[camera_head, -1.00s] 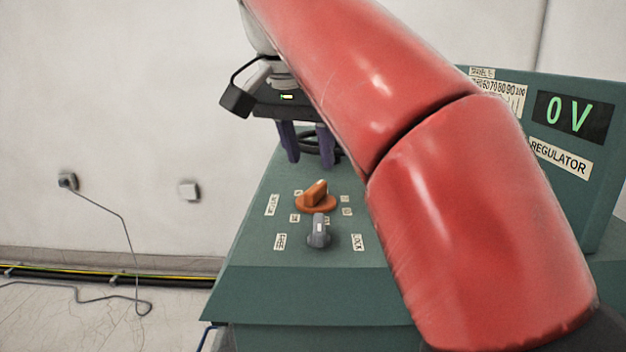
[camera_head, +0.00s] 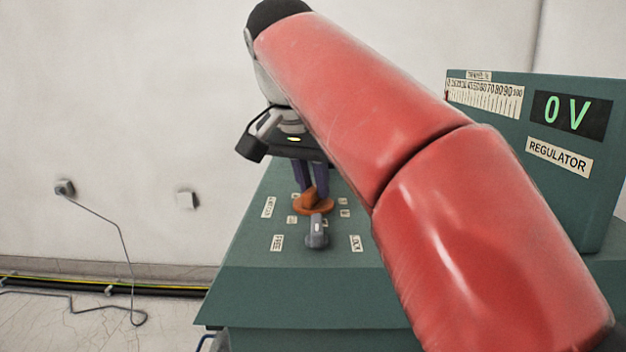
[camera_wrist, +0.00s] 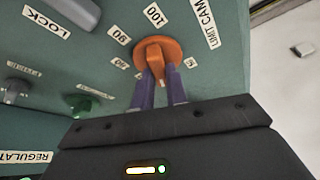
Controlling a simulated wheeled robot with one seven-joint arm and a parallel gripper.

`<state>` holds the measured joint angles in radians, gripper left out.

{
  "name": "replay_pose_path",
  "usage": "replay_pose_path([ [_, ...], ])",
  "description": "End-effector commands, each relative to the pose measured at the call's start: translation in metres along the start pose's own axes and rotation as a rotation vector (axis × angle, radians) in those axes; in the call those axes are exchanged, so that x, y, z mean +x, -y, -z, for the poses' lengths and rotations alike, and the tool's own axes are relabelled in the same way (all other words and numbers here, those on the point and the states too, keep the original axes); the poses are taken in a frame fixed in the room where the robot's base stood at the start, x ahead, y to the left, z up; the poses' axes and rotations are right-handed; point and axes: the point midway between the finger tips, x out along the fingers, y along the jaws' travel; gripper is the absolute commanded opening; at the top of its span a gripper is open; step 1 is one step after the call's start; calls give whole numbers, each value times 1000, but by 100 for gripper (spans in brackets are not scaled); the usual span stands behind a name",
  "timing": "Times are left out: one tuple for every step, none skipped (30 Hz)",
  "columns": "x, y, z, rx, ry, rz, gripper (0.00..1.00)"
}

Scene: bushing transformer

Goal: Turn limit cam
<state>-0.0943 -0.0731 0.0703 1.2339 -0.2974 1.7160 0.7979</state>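The limit cam knob (camera_head: 313,205) is orange, with a round base and a raised grip bar, on the sloped top of the green console. It also shows in the wrist view (camera_wrist: 155,52), with labels 90, 100 and LIMIT CAM around it. My gripper (camera_wrist: 160,72) points at the knob, its two purple fingers on either side of the grip bar. In the head view my gripper (camera_head: 311,192) stands just behind the knob, and the bar partly hides the fingertips.
A grey knob (camera_head: 317,233) between FREE and LOCK labels sits close in front of the limit cam knob. In the wrist view a green knob (camera_wrist: 90,104) and another grey knob (camera_wrist: 16,91) are nearby. The regulator panel (camera_head: 570,115) reads 0 V at the right.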

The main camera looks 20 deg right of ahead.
Motion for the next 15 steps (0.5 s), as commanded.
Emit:
replay_pose_path([
  [0, 0, 0, 0, 0, 0, 0],
  [0, 0, 0, 0, 0, 0, 0],
  [0, 0, 0, -2, 0, 0, 0],
  [0, 0, 0, -7, 0, 3, 0],
  [0, 0, 0, -17, 1, 7, 0],
  [-1, -1, 0, -39, 1, 15, 0],
  [-1, -1, 0, -58, 1, 23, 0],
  [-1, -1, 0, -76, 1, 31, 0],
  [-1, 0, 0, -97, 2, 40, 0],
  [-1, 0, 0, -111, 1, 45, 0],
  [0, 0, 0, -120, 1, 49, 0],
  [0, 0, 0, -129, 0, 52, 0],
  [0, 0, 0, -131, 0, 53, 0],
  [0, 0, 0, -132, 0, 54, 0],
  [0, 0, 0, -132, 0, 53, 0],
])
